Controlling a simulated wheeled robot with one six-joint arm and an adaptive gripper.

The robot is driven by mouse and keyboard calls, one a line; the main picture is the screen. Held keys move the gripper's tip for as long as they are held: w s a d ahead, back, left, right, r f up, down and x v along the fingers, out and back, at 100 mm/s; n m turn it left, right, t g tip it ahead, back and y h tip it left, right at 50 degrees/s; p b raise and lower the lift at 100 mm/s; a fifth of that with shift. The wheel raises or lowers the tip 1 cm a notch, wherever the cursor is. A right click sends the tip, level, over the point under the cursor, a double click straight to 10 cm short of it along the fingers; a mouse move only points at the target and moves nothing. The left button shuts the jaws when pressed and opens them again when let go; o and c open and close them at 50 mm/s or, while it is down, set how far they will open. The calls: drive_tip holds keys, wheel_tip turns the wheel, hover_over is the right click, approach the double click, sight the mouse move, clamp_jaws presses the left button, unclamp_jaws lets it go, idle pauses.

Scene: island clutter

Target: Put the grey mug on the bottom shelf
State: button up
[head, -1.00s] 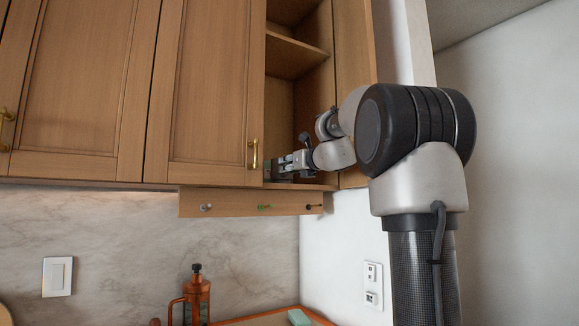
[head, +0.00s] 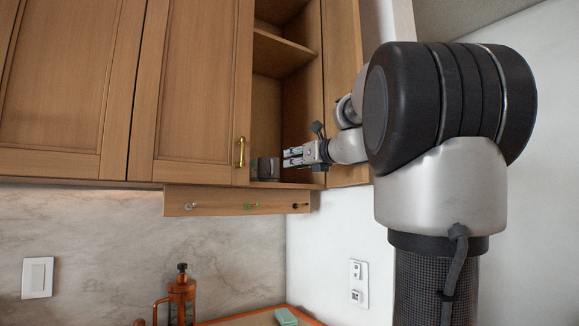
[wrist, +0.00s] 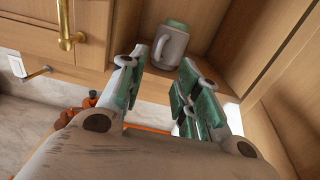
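The grey mug (head: 268,168) stands upright on the bottom shelf (head: 290,184) of the open cabinet, near the edge of the door on its left. In the wrist view the mug (wrist: 171,47) shows its handle on the left and lies beyond my fingertips. My gripper (head: 286,157) is to the right of the mug, apart from it. In the wrist view my gripper (wrist: 160,75) has its green-padded fingers spread with nothing between them.
A cabinet door with a brass handle (head: 240,152) borders the opening on the left. An upper shelf (head: 283,52) is above. A hook rail (head: 237,200) hangs below the cabinet. An orange press (head: 181,298) and a tray (head: 255,317) are lower down.

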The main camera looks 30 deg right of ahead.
drive_tip(key=s+a+f+n+g+y, duration=0.1)
drive_tip(key=s+a+f+n+g, duration=0.4)
drive_tip(key=f+n, duration=0.5)
drive_tip(key=s+a+f+n+g+y, duration=0.2)
drive_tip(key=s+a+f+n, duration=0.5)
drive_tip(key=f, duration=0.5)
drive_tip(key=s+d+f+n+g+h, duration=0.1)
drive_tip(key=s+f+n+g+h, duration=0.2)
drive_tip(key=s+f+n, duration=1.2)
wheel_tip(320, 180, down, 3)
drive_tip(key=n+g, duration=0.3)
drive_tip(key=shift+s+n+g+h, duration=0.3)
drive_tip(key=shift+g, duration=0.1)
